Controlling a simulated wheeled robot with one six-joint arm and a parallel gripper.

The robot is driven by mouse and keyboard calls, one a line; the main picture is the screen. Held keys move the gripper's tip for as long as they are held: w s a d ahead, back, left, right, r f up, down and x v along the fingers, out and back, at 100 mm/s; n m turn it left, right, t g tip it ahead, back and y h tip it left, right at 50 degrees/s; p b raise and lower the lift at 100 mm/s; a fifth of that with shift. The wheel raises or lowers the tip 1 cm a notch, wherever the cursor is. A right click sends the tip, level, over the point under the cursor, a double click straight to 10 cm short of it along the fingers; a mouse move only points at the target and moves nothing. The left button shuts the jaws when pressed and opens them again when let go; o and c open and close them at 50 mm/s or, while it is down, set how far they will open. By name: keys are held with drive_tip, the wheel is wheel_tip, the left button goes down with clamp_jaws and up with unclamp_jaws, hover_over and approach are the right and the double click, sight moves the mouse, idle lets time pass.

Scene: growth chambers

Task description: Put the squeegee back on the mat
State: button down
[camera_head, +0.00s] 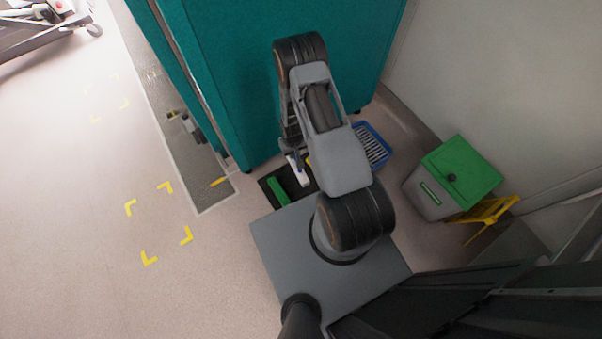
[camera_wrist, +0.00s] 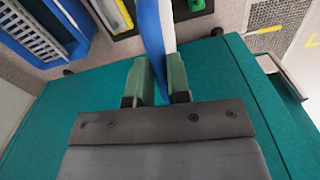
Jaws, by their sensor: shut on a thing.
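My gripper (camera_wrist: 158,82) is shut on a long blue piece with a pale edge, which I take to be the squeegee (camera_wrist: 152,30). Its far end runs out of the top of the wrist view, so its full shape is hidden. In the head view a pale part of it (camera_head: 299,172) shows beside my arm, over or close to the black mat (camera_head: 293,187). I cannot tell whether it touches the mat. A green item (camera_head: 278,190) lies on the mat; in the wrist view it is partly cut off (camera_wrist: 196,4).
A blue tray with white slats (camera_head: 371,146) stands right of my arm. A teal cabinet (camera_head: 230,70) rises behind the mat. A grey bin with green lid (camera_head: 460,170) and a yellow stand (camera_head: 487,212) are right. A grey grating (camera_head: 165,105) lies left; open floor lies beyond.

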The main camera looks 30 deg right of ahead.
drive_tip(key=w+d+f+b, duration=0.1)
drive_tip(key=d+f+b, duration=0.1)
drive_tip(key=f+b, duration=0.8)
drive_tip(key=w+d+f+b, duration=0.1)
drive_tip(key=d+f+b, duration=0.1)
drive_tip(key=f+b, duration=0.9)
drive_tip(key=shift+d+f, duration=0.4)
drive_tip(key=shift+f, duration=3.7)
drive_tip(key=shift+w, duration=0.1)
drive_tip(key=c, duration=1)
unclamp_jaws()
